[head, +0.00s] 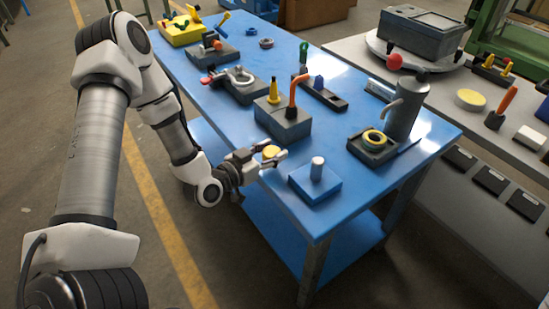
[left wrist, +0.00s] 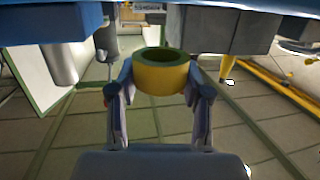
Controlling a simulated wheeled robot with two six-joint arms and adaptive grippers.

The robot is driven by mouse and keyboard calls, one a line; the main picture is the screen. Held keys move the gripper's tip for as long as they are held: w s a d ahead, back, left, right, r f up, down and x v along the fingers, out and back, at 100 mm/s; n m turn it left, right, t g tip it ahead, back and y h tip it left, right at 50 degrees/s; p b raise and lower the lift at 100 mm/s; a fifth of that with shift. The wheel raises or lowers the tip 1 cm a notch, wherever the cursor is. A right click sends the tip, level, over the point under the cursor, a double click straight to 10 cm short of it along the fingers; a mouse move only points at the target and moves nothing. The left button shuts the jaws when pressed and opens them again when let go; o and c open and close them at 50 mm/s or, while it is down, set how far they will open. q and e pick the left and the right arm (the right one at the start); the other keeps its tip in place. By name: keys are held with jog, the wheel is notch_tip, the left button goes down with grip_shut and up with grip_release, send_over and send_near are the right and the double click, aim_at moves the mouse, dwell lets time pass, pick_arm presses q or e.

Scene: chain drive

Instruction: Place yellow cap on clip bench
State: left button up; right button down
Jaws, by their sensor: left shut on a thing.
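The yellow cap (head: 270,152) is a short yellow ring. My left gripper (head: 275,149) is shut on it at the blue bench's near left edge. In the left wrist view the cap (left wrist: 161,78) sits between the two fingers, its dark round opening facing up in the picture. I cannot tell for sure which fixture is the clip bench. Close to the cap are a grey block (head: 283,128) with a yellow cone and an orange hooked rod, and a blue base (head: 304,190) with a grey upright post (head: 317,169). My right gripper is not in view.
More grey fixtures stand farther back. A second table (head: 450,95) with several parts is at right.

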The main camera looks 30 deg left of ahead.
pick_arm(q)
jog(key=shift+w+a, duration=0.15)
jog(key=shift+w, duration=1)
notch_tip(320, 180, down, 3)
jog(key=shift+s+f, duration=0.1)
jog(key=shift+f, duration=0.25)
jog(key=o, duration=1.1)
jog(key=shift+f, duration=0.15)
